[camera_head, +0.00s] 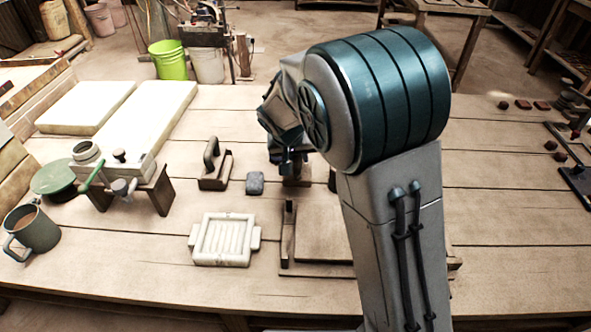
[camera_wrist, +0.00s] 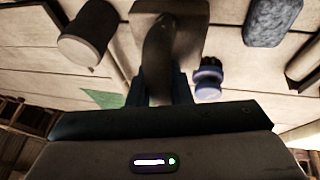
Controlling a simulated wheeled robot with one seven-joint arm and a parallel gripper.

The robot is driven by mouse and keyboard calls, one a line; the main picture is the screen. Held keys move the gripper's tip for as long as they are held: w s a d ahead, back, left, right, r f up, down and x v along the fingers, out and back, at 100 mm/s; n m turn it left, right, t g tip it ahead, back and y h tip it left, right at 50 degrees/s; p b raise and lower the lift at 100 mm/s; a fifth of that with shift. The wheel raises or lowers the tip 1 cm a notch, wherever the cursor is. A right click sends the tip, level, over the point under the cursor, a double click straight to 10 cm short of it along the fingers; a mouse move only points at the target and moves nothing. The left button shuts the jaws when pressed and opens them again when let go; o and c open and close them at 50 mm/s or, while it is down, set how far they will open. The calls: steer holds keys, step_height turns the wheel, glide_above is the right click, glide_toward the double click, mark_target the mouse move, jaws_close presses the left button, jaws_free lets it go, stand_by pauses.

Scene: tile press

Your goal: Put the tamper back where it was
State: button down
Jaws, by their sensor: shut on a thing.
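The tamper, a square brown block with an upright handle, shows in the wrist view (camera_wrist: 192,14) with its handle between my gripper's fingers. My gripper (camera_wrist: 160,88) is shut on that handle. In the head view my gripper (camera_head: 287,166) is partly hidden by my arm, and only part of the tamper's block (camera_head: 297,181) shows below it, behind the wooden frame (camera_head: 287,235). I cannot tell whether the block touches the table.
A grey-blue block (camera_head: 255,183) and a wooden tool with a handle (camera_head: 215,172) stand left of my gripper. A pale ribbed mould (camera_head: 224,240) lies in front. A mug (camera_head: 36,232) stands far left. My arm hides some of the table to the right.

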steer(key=shift+w+d+f, duration=0.1)
steer(key=shift+f, duration=2)
steer(key=shift+f+b, duration=0.2)
steer(key=shift+b, duration=0.15)
steer(key=c, duration=1.3)
jaws_free()
steer(key=shift+r, duration=0.15)
